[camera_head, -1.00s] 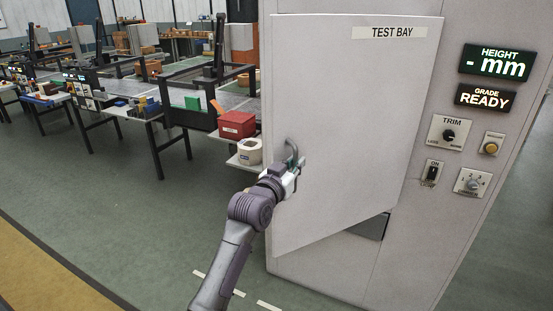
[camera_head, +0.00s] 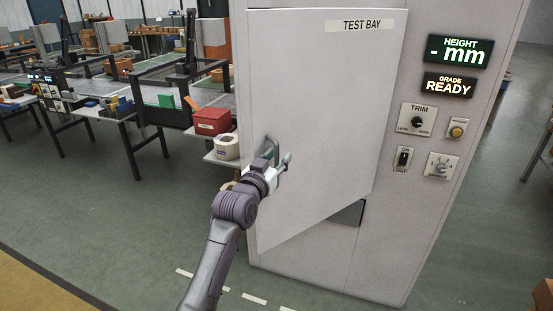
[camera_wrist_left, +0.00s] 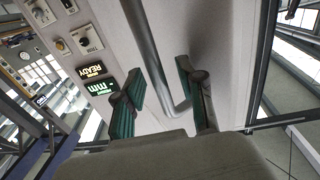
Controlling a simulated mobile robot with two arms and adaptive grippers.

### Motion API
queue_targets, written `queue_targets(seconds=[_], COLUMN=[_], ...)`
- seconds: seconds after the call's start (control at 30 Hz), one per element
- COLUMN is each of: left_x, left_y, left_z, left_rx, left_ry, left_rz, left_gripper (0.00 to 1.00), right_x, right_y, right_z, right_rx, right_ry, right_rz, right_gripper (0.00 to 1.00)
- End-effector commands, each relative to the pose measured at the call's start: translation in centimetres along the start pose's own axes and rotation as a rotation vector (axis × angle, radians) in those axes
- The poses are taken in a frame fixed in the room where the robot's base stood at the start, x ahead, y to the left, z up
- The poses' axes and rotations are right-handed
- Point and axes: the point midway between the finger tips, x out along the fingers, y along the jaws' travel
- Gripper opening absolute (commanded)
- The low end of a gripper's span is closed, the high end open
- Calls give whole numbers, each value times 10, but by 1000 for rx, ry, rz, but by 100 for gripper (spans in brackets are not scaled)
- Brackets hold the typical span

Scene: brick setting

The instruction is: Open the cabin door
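The cabin door (camera_head: 325,100) is a pale grey panel labelled TEST BAY on a tall cabinet. It stands ajar, its handle side swung outward, and a dark opening (camera_head: 348,214) shows beneath its lower right part. A metal bar handle (camera_head: 270,148) is on the door's left side. My left gripper (camera_head: 283,165) is at this handle. In the left wrist view, the open fingers (camera_wrist_left: 160,85) stand on either side of the handle bar (camera_wrist_left: 146,45), with gaps between bar and pads. Whether a pad touches it is unclear. My right gripper is not in view.
The cabinet front (camera_head: 450,195) carries displays, knobs and a switch right of the door. A low shelf with a red box (camera_head: 211,121) and a white round container (camera_head: 227,147) stands left of the door. Green floor (camera_head: 110,230) in front is clear.

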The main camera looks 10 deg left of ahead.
Motion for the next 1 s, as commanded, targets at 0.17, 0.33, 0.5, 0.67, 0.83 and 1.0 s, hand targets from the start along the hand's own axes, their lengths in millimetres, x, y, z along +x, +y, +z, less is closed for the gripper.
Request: queue_targets(seconds=[0.17, 0.33, 0.5, 0.67, 0.83, 1.0], left_x=[-2, -20, -56, -89, -112, -120], left_y=[0, -1, 0, 0, 0, 0], left_z=[1, 2, 2, 2, 1, 0], left_rx=[0, 0, 1, 0, 0, 1], left_ry=[-2, -2, -2, -2, -2, 0], left_rz=[0, -1, -1, 0, 0, 0], left_gripper=[39, 39, 39, 39, 39, 39], right_x=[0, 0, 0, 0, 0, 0], right_y=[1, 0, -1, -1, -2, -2], right_z=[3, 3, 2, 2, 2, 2], right_rx=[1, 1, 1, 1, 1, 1], right_ry=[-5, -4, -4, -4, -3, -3], right_rz=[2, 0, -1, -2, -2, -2], right_gripper=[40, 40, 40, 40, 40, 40])
